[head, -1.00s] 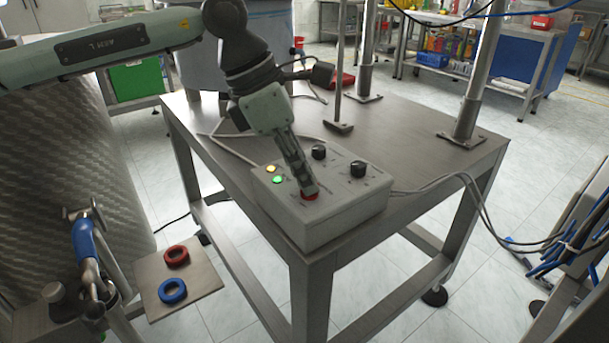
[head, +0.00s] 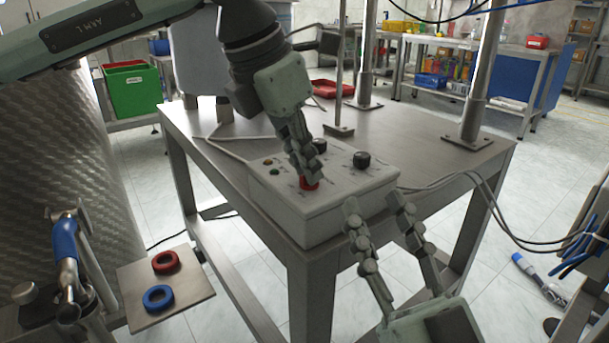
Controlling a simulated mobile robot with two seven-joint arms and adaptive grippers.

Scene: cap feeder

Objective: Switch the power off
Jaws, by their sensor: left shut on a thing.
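The grey-white control box (head: 325,215) sits on the near corner of the steel table. A red knob (head: 308,183) is on its top, mostly covered by my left gripper (head: 312,174), which is shut on it from above. Two indicator lamps, an amber one (head: 267,161) and a green one (head: 275,172), look dark. Two black knobs are on the top, one at the right (head: 361,159) and one behind my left gripper (head: 319,146). My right gripper (head: 374,203) is open and empty in front of the box's right side, fingers pointing up.
The steel table (head: 432,160) carries upright posts (head: 485,80) behind the box. Cables (head: 480,195) run off its right edge. A small plate (head: 190,297) at lower left holds a red ring (head: 165,262) and a blue ring (head: 158,297).

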